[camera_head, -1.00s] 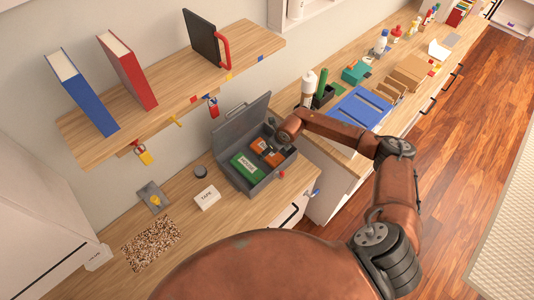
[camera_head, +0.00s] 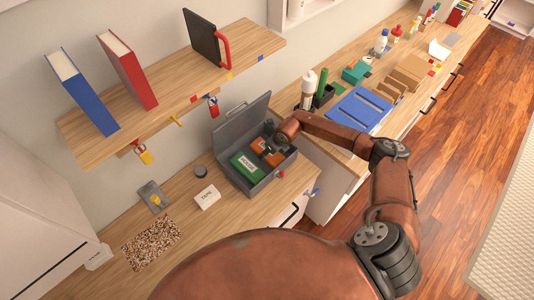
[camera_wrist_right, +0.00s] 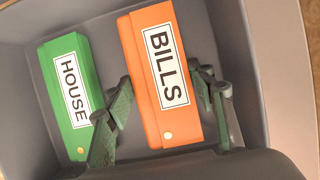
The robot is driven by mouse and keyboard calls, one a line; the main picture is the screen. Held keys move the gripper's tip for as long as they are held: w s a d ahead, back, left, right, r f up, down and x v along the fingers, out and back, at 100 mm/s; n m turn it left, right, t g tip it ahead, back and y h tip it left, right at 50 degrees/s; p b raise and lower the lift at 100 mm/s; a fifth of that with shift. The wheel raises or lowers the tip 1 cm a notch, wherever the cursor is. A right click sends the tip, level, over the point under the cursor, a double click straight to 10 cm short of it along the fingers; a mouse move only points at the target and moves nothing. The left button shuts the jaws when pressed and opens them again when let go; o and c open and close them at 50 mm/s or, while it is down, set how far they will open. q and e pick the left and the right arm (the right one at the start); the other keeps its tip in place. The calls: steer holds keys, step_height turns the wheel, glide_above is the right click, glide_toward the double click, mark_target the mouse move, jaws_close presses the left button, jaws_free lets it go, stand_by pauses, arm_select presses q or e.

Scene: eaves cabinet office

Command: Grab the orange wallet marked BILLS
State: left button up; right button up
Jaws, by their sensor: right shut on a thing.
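The orange wallet marked BILLS (camera_wrist_right: 163,75) stands in the grey metal box, between the two dark green fingers of my right gripper (camera_wrist_right: 162,92). The fingers press on its two long sides, so the gripper is shut on it. In the head view the orange wallet (camera_head: 257,145) is partly covered by my right gripper (camera_head: 268,151). A green wallet marked HOUSE (camera_wrist_right: 71,92) lies just left of it, beside the left finger. I cannot tell whether the orange wallet is off the box floor. My left gripper is not in view.
The grey box (camera_head: 262,186) has its lid (camera_head: 241,119) raised at the back. A TAPE block (camera_head: 207,197) and a round dark puck (camera_head: 200,172) are left of it. The shelf (camera_head: 178,92) overhangs the back. A blue tray (camera_head: 359,108) is right.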

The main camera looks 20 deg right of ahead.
steer(key=shift+c, duration=1)
steer(key=shift+r, duration=0.1)
